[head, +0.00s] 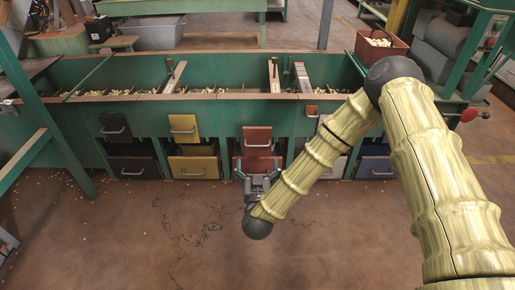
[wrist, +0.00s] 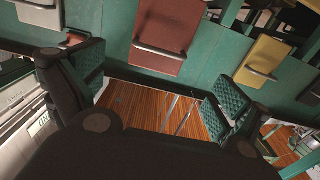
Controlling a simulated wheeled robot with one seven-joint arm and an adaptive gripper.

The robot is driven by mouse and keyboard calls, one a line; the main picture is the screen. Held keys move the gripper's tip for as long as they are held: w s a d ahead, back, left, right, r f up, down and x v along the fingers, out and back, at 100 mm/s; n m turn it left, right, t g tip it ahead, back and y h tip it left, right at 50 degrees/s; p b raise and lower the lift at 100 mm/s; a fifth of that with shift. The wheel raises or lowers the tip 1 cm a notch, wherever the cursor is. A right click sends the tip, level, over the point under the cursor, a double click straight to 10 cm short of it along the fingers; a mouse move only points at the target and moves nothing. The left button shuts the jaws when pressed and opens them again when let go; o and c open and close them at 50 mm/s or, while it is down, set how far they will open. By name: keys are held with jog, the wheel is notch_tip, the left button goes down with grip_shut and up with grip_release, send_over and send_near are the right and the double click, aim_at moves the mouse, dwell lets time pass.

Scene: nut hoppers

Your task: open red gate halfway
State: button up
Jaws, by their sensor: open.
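The red gate (head: 257,136) is a flat panel on the front of the green hopper (head: 220,120), with a metal bar handle low on it. In the head view it sits lower than the yellow gate (head: 184,122). The wrist view shows the red gate (wrist: 172,25) and its handle (wrist: 160,51) close up. My gripper (head: 257,172) is open and empty in front of the red drawer (head: 250,160), just below the gate. In the wrist view its padded fingers (wrist: 158,80) are spread wide, apart from the handle.
A dark gate (head: 115,125) is further left. Dark, yellow and pale drawers stand below the hopper, with a blue one (head: 375,168) at right. A red bin (head: 380,47) stands on the hopper's right end. The floor in front is clear.

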aim_at(258, 146)
jog(key=shift+w+b, duration=2.3)
jog(key=shift+w, duration=2.8)
jog(key=c, duration=1.4)
jog(key=shift+w+r+p, duration=0.15)
jog(key=shift+w+p, duration=0.55)
jog(key=shift+p, duration=0.2)
jog(key=shift+c, duration=0.3)
jog(key=shift+w, duration=0.45)
jog(key=shift+c, duration=0.2)
